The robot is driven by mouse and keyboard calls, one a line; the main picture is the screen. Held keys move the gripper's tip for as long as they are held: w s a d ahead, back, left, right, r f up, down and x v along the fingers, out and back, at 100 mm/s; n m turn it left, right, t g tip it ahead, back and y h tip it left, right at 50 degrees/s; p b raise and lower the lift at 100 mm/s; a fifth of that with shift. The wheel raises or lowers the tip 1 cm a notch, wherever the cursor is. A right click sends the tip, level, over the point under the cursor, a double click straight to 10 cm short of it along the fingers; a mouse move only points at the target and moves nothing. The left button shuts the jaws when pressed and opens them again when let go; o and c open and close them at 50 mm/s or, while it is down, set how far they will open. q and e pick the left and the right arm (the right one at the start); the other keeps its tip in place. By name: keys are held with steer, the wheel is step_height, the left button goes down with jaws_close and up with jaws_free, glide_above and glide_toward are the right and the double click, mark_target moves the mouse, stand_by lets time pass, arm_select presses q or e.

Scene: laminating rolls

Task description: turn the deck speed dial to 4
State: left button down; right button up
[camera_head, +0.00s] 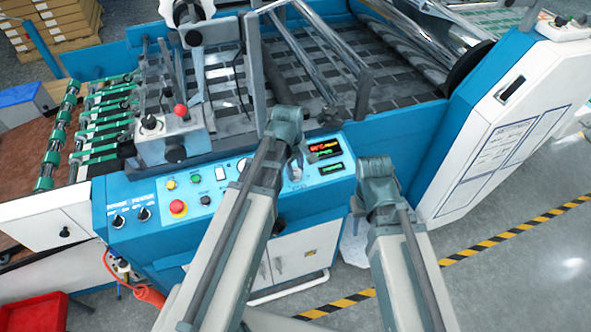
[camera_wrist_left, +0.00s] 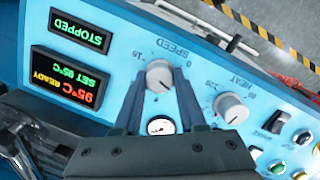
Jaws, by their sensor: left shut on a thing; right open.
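The speed dial (camera_wrist_left: 160,74) is a grey-white knob on the blue control panel, seen upside down in the left wrist view. Its scale shows 0 on the right and 10 on the left; I cannot read where the knob points. My left gripper (camera_wrist_left: 160,92) has a finger on each side of the knob and is shut on it. In the head view my left gripper (camera_head: 298,165) is at the panel and its wrist hides the dial. My right gripper (camera_head: 357,210) is open and empty, low in front of the panel's right end.
The heat dial (camera_wrist_left: 231,107) sits beside the speed dial. A small round gauge (camera_wrist_left: 160,125) is near the fingers. A display (camera_wrist_left: 80,39) reads STOPPED; a temperature display (camera_wrist_left: 66,82) reads READY. A red emergency button (camera_head: 178,207) is at the panel's left.

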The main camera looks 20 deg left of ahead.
stand_by(0.4)
arm_select(q)
steer(key=shift+c, duration=2.4)
jaws_free()
steer(key=shift+r, duration=0.1)
step_height(320, 180, up, 14)
steer(key=s+p, duration=0.1)
steer(key=p, duration=1.2)
steer(key=shift+s+a+f+p, duration=0.25)
steer(key=shift+s+a+p, duration=0.05)
steer(key=shift+a+p, duration=0.1)
